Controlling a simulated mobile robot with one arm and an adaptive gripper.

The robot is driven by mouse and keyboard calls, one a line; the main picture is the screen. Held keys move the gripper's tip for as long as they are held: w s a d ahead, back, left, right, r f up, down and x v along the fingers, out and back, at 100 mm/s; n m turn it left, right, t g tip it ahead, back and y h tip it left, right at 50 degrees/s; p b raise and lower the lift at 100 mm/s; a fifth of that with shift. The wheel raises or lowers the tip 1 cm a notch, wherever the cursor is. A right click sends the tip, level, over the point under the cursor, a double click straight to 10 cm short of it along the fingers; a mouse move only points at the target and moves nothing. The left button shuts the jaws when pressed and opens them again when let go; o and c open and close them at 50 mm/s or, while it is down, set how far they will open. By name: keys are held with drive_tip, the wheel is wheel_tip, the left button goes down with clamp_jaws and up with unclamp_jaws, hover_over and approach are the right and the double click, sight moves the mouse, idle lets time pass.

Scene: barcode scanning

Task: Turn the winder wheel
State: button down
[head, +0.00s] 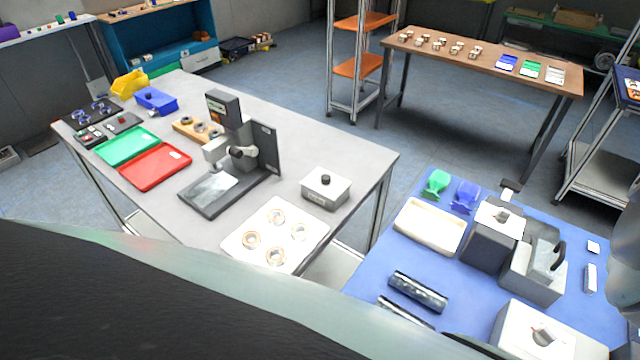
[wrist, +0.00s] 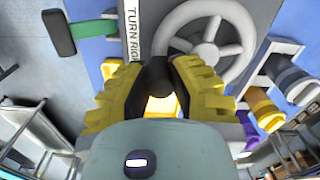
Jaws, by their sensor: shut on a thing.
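My gripper (wrist: 158,72), with yellow fingers and dark pads, is at the lower left of the wheel. A white label (wrist: 133,28) reading "TURN RIGH", cut off by a finger, stands left of the wheel. The head view shows neither the wheel nor the gripper.
Grey, yellow and purple cylindrical parts (wrist: 262,110) lie close to the right of my gripper. The head view shows a grey bench (head: 350,165) and a blue-topped table (head: 385,265).

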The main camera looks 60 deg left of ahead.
drive_tip(key=shift+s+a+m+p, duration=0.2)
drive_tip(key=shift+a+m+p, duration=0.25)
drive_tip(key=shift+m, duration=0.65)
drive_tip(key=shift+a, duration=0.1)
drive_tip(key=c, duration=0.8)
unclamp_jaws()
